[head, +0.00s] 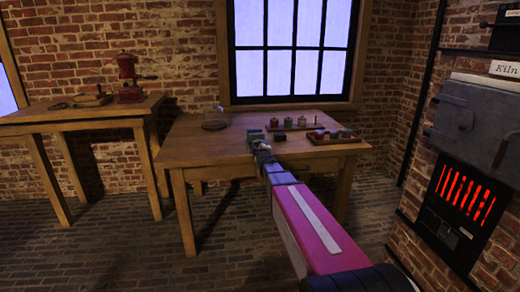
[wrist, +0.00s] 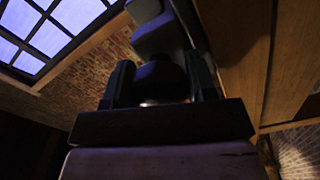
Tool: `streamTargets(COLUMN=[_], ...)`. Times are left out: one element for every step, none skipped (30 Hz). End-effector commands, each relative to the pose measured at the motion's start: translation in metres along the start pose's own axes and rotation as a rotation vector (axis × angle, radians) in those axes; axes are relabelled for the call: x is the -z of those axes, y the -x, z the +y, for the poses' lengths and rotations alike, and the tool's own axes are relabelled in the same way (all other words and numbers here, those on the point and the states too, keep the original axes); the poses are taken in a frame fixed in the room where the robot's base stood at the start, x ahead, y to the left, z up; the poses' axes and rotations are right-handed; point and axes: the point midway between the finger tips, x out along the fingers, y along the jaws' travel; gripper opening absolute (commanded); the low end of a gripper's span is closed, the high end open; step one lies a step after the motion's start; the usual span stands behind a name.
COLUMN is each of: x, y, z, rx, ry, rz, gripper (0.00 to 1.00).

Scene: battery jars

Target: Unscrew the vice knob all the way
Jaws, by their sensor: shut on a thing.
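The grey vice (head: 255,136) is at the front edge of the middle table, mostly behind my gripper (head: 263,150) in the head view. In the wrist view, the vice's grey body (wrist: 158,38) stands beyond the fingers. A dark rounded vice knob (wrist: 160,82) sits between the two fingers of my gripper (wrist: 162,76). My gripper is shut on the knob from the front of the table. The screw behind the knob is hidden, so I cannot tell how far out the knob is.
The wooden table (head: 205,150) carries a tray (head: 334,138) of small jars, more jars behind it, and a round board (head: 215,124) at left. A side table (head: 60,115) with a red grinder (head: 128,80) stands left. A glowing kiln (head: 465,190) is at right.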

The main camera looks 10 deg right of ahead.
Motion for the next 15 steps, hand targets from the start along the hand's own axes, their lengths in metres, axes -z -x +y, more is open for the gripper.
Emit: streamTargets(x=[-0.0008, -0.0008, -0.0008, -0.0008, -0.0008, -0.0008, -0.0008, -0.0008, -0.0008, -0.0008, -0.0008, -0.0008, -0.0008, -0.0007, -0.0007], y=[0.0012, 0.0012, 0.0012, 0.0011, 0.0012, 0.0012, 0.0012, 0.0012, 0.0012, 0.0012, 0.0012, 0.0012, 0.0012, 0.0012, 0.0012], z=[-0.0016, -0.0016, -0.0015, -0.0015, -0.0014, -0.0014, -0.0013, -0.0013, -0.0012, -0.0012, -0.0012, -0.0011, -0.0011, -0.0011, -0.001], rx=[0.006, 0.006, 0.006, 0.006, 0.006, 0.006, 0.006, 0.006, 0.006, 0.006, 0.006, 0.006, 0.006, 0.006, 0.006], ry=[0.043, 0.072, 0.11, 0.138, 0.167, 0.205, 0.233, 0.262, 0.3, 0.328, 0.356, 0.395, 0.423, 0.451, 0.49], rz=[-0.002, -0.002, -0.002, -0.002, -0.002, -0.002, -0.002, -0.002, -0.002, -0.001, -0.001, -0.001, -0.001, -0.001, -0.001], gripper=[0.28, 0.28, 0.28, 0.28, 0.28, 0.28, 0.28, 0.28, 0.28, 0.28, 0.28, 0.28, 0.28, 0.28, 0.28])
